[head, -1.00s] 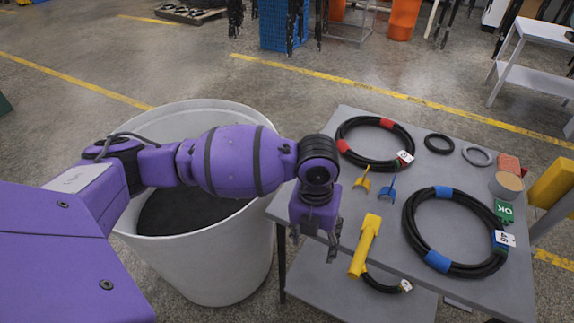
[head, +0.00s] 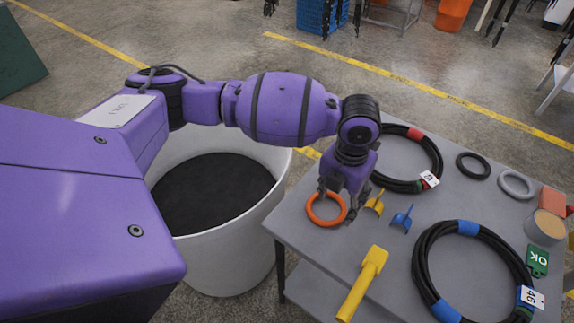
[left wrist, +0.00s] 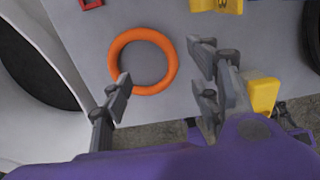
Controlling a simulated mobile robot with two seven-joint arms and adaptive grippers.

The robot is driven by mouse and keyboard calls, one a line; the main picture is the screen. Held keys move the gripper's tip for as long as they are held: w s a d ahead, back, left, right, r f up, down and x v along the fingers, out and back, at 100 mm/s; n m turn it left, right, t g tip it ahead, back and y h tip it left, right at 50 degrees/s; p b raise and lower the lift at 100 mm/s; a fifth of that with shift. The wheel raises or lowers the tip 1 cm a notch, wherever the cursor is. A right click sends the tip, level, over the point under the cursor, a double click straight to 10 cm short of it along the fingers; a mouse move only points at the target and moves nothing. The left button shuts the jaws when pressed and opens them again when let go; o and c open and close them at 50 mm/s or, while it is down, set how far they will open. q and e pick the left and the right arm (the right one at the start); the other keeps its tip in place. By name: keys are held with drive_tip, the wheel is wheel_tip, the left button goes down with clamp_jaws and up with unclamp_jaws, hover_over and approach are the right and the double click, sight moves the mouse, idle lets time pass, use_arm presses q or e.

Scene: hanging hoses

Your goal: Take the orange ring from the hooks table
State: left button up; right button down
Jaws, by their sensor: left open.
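The orange ring (head: 312,215) lies flat on the left part of the grey table (head: 316,252). It also shows whole in the left wrist view (left wrist: 171,68). My left gripper (head: 340,201) points down over the table at the ring's right side. In the left wrist view the gripper (left wrist: 162,72) has its fingers apart, one over the ring's lower left edge and the other to the right of it. Nothing is held between them; whether a finger touches the ring, I cannot tell. My right gripper is not in view.
A yellow hook (head: 375,203), a blue hook (head: 402,219) and a yellow tool (head: 362,284) lie close to the right. Black hose coils with red bands (head: 438,157) and blue bands (head: 417,262) lie beyond. A white bin (head: 229,251) stands left of the table.

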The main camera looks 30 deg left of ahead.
sight(335, 215)
use_arm(q)
wheel_tip(335, 215, down, 4)
drive_tip(key=shift+c, duration=0.4)
drive_tip(key=c, duration=1.1)
clamp_jaws()
drive_tip(key=shift+w, duration=0.1)
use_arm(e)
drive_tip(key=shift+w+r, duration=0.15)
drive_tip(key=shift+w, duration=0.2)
